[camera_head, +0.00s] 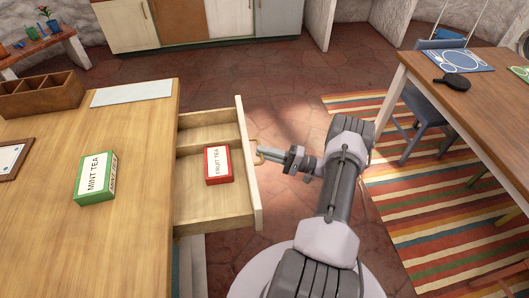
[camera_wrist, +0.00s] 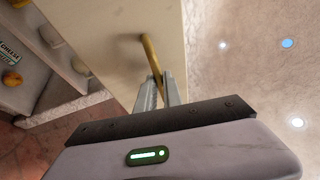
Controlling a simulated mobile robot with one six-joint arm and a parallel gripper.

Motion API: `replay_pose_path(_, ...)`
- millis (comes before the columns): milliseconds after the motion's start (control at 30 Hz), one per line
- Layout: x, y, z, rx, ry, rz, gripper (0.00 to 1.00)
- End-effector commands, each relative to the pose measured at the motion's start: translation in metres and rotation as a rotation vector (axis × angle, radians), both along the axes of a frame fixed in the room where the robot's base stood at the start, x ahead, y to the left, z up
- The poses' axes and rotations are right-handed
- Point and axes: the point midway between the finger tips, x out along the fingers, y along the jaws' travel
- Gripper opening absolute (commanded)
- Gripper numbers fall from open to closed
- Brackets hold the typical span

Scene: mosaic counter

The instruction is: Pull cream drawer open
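The cream drawer (camera_head: 252,170) stands pulled out from the wooden counter (camera_head: 140,215), its inside showing. A red fruit tea box (camera_head: 218,165) lies in its larger compartment. A brass handle (camera_head: 262,147) is on its front; the handle also shows in the wrist view (camera_wrist: 151,52), against the pale drawer front (camera_wrist: 100,35). My gripper (camera_head: 268,154) is at the handle, on the outer side of the drawer. In the wrist view, the fingers (camera_wrist: 159,88) are close together with the handle's bar between them. The exact contact is partly hidden.
A green mint tea box (camera_head: 95,180), a wooden organizer (camera_head: 40,96) and a white board (camera_head: 131,93) are on the counter. A wooden table (camera_head: 480,100) and a chair (camera_head: 425,115) stand at the right on a striped rug (camera_head: 430,225). Tiled floor (camera_head: 285,100) is clear beyond the drawer.

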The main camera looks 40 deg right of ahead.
Motion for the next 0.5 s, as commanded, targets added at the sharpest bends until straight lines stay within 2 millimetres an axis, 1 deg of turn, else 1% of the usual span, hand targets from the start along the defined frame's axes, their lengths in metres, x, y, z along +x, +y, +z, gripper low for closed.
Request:
replay_pose_path(33,0.0001,0.0,0.0,0.0,0.0,0.0,0.19)
replay_pose_path(100,0.0002,0.0,0.0,0.0,0.0,0.0,0.32)
replay_pose_path(400,-0.0006,-0.0006,0.0,0.0,0.0,-0.001,0.32)
replay_pose_path(500,-0.0084,-0.0063,-0.001,-0.001,0.0,-0.002,0.32)
